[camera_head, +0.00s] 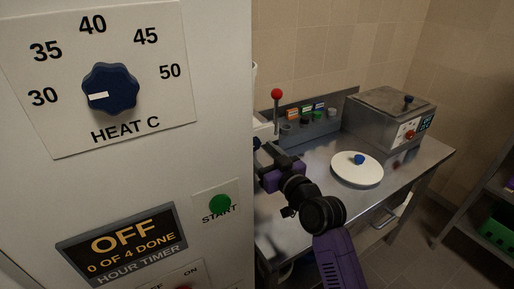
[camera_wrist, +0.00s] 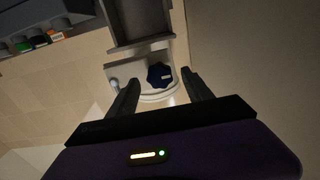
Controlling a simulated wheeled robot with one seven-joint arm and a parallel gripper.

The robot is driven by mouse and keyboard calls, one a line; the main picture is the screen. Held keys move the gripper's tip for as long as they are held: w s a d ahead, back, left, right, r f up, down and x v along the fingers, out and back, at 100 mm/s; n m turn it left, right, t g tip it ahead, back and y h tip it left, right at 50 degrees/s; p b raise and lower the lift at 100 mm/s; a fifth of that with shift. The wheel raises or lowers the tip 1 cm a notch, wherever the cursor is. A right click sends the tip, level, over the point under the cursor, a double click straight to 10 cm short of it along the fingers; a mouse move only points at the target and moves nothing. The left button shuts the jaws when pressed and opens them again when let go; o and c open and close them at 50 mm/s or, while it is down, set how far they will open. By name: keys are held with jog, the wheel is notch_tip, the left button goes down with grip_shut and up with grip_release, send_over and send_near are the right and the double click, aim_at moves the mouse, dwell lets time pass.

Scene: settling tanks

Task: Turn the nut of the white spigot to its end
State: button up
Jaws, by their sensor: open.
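A dark blue lobed nut (camera_wrist: 160,75) with a small white mark sits on a white body, which looks like the white spigot (camera_wrist: 156,98), in the wrist view. My gripper (camera_wrist: 161,80) is open, its two dark fingers on either side of the nut in the picture. I see bare space between each finger and the nut, and cannot tell the remaining depth. In the head view my gripper is partly hidden behind the tall cabinet edge, and the nut does not show there.
A pale cabinet (camera_head: 215,120) with a heat dial (camera_head: 110,88) and timer fills the left. A steel table (camera_head: 310,190) holds a red-knobbed lever (camera_head: 276,95), a white round lid (camera_head: 345,173) and a metal tank (camera_head: 385,115). A grey tray-like part (camera_wrist: 137,25) lies beyond the nut.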

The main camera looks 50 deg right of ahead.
jog(key=shift+x, duration=0.95)
jog(key=shift+c, duration=0.5)
grip_shut()
